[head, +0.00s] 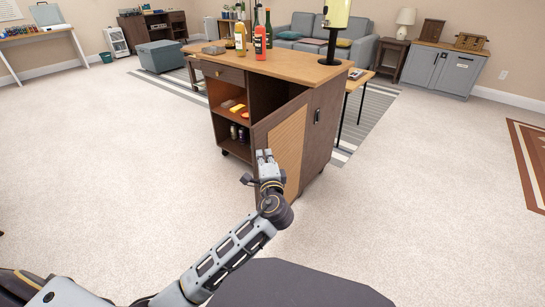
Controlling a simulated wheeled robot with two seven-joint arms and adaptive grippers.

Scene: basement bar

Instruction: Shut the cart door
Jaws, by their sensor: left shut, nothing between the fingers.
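The wooden cart (327,124) stands ahead of me on small casters, with bottles on its top. Its door (289,139), a light ribbed panel in a dark frame, stands partly open, swung out toward me. Open shelves (233,122) to the left of the door hold several small items. My left gripper (265,154) is shut and empty, in front of the door's lower left part. I cannot tell whether it touches the door. The gripper hides part of the door's lower left edge. My right gripper is not in view.
Bottles (259,42) and a black-based dispenser (335,20) stand on the cart top. A small table (357,82) is close behind the cart on a striped rug (375,112). Carpet is clear to the left and right of the cart.

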